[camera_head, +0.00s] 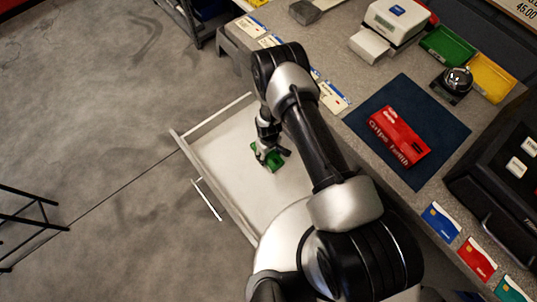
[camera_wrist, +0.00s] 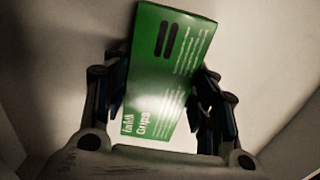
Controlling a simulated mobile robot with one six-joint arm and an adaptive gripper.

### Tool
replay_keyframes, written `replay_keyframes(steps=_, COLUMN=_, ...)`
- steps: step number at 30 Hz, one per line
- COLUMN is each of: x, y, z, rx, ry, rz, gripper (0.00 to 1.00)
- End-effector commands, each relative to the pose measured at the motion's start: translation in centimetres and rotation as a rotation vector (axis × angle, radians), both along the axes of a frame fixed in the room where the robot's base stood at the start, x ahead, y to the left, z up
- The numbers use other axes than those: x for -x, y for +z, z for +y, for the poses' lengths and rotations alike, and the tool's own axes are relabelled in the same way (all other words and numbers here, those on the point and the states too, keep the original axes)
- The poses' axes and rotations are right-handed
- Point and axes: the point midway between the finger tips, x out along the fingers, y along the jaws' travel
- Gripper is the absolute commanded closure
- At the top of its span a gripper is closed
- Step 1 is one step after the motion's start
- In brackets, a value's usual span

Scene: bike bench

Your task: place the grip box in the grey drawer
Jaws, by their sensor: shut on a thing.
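The grip box is green with white "Grips" lettering. In the head view the grip box (camera_head: 275,160) is inside the open drawer, low over or on its white floor; I cannot tell whether it touches. In the wrist view the grip box (camera_wrist: 165,75) sits tilted between the fingers. My gripper (camera_head: 266,150) points down into the drawer and is shut on the box; both fingers flank it in the wrist view (camera_wrist: 162,95). The drawer (camera_head: 211,192) is pulled out from under the counter, with pale walls and a bar handle. My arm hides part of it.
A red box (camera_head: 398,136) lies on a dark blue mat (camera_head: 440,128) on the counter. A bell (camera_head: 456,82), green tray (camera_head: 448,45), yellow tray (camera_head: 491,78) and white printer (camera_head: 396,20) stand behind it. Cards line the counter edge. The drawer floor around the box looks clear.

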Motion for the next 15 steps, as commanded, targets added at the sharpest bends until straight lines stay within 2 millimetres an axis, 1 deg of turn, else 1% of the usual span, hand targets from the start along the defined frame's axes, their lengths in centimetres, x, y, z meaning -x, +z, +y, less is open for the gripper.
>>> replay_keyframes(steps=3, x=0.05, y=-0.28, z=-0.01, rx=0.001, ry=0.000, rz=0.001, gripper=0.74)
replay_keyframes(steps=4, x=0.06, y=-0.29, z=-0.02, rx=0.001, ry=0.000, rz=0.001, gripper=0.46)
replay_keyframes(steps=12, x=0.05, y=-0.25, z=-0.01, rx=0.001, ry=0.000, rz=0.001, gripper=0.28)
replay_keyframes(steps=15, x=0.05, y=-0.25, z=-0.01, rx=0.001, ry=0.000, rz=0.001, gripper=0.27)
